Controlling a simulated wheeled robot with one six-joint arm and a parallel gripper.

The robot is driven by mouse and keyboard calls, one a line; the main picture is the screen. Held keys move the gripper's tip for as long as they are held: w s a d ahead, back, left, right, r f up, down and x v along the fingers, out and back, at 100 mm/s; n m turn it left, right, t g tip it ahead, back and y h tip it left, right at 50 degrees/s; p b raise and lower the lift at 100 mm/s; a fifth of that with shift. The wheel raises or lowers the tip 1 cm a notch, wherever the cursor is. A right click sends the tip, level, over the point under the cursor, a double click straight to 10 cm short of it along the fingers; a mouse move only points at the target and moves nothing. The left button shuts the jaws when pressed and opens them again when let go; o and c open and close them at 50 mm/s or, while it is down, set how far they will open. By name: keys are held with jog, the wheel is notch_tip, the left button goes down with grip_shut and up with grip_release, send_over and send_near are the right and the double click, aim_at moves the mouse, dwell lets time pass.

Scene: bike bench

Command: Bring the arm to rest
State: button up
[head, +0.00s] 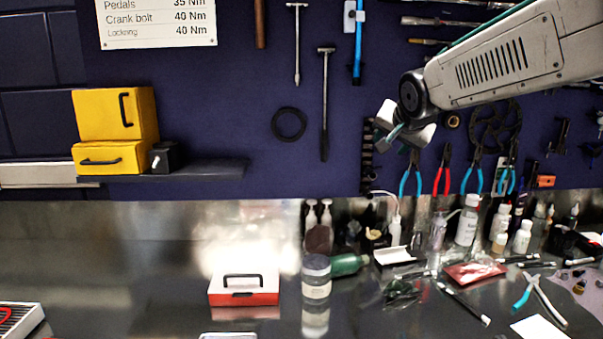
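My gripper (391,128) is at the end of my grey arm, which reaches in from the upper right in the head view. It is raised above the bench, in front of the dark blue tool wall (225,90). Light fingertips show at its lower left side. The gap between the fingers is too small and angled to read, and I see no object clearly held in it.
A red and white box (244,289) with a black handle and a grey-lidded jar (316,277) stand on the metal bench (130,270). Bottles, pliers (540,300) and small tools crowd the right. Yellow boxes (115,115) sit on a wall shelf. The bench's left middle is clear.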

jog(key=s+f+n+g, duration=0.2)
jog(key=s+f, duration=0.3)
jog(key=s, duration=0.8)
jog(key=s+d+f+n+g, duration=0.1)
jog(key=s+f+g, duration=0.3)
jog(key=s, duration=1)
jog(key=s+d+f+n+g, duration=0.1)
jog(key=s+f+n+g, duration=0.2)
jog(key=s+f, duration=0.4)
jog(key=s, duration=0.6)
jog(key=shift+s+f+n+g+y, duration=0.3)
jog(key=shift+f+n+g, duration=0.1)
